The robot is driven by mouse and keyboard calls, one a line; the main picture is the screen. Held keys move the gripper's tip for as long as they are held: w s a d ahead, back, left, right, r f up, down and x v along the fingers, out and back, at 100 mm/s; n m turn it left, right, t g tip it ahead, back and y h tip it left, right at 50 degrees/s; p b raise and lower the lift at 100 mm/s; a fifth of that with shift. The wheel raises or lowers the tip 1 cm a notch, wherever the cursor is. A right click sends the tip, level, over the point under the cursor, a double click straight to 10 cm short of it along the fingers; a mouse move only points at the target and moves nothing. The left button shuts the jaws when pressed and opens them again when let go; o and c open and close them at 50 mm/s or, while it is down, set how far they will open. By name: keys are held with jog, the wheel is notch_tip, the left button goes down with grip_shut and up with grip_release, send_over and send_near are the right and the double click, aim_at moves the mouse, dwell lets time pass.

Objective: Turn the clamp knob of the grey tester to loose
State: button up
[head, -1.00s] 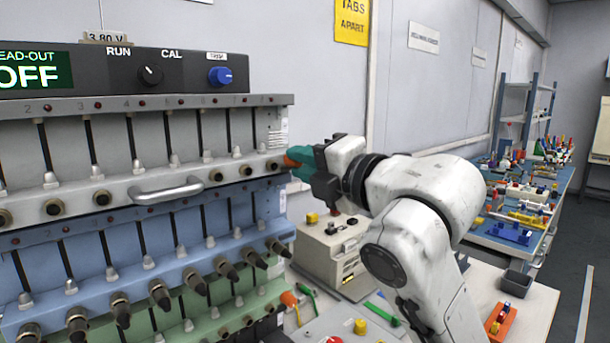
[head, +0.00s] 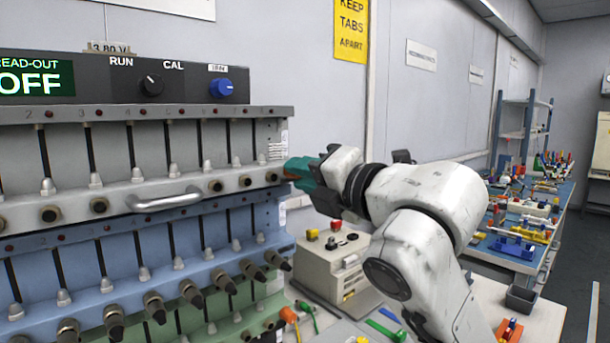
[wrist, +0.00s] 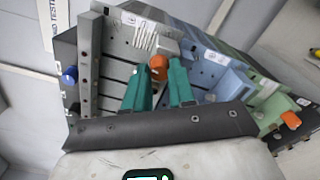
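The grey tester (head: 240,145) is the top tier at the left in the head view, with a row of slots and dark round plungers. Its orange clamp knob (wrist: 158,66) sits at its right end. My gripper (wrist: 162,68) has its two teal fingers on either side of this knob, and the fingertips appear to touch it. In the head view my gripper (head: 290,172) is at the right end of the grey tester and hides most of the knob. The knob's setting cannot be read.
A blue tester (head: 215,245) and a green tester (head: 215,330) stand below the grey one. The green one has its own orange knob (head: 289,314). A beige box with buttons (head: 335,265) stands under my arm. A handle (head: 165,200) juts from the grey tester's front.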

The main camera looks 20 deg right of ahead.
jog(key=o, duration=0.4)
jog(key=shift+o, duration=0.2)
jog(key=v, duration=1)
jog(key=shift+s+b, duration=0.4)
jog(key=shift+b, duration=0.05)
jog(key=shift+d, duration=0.1)
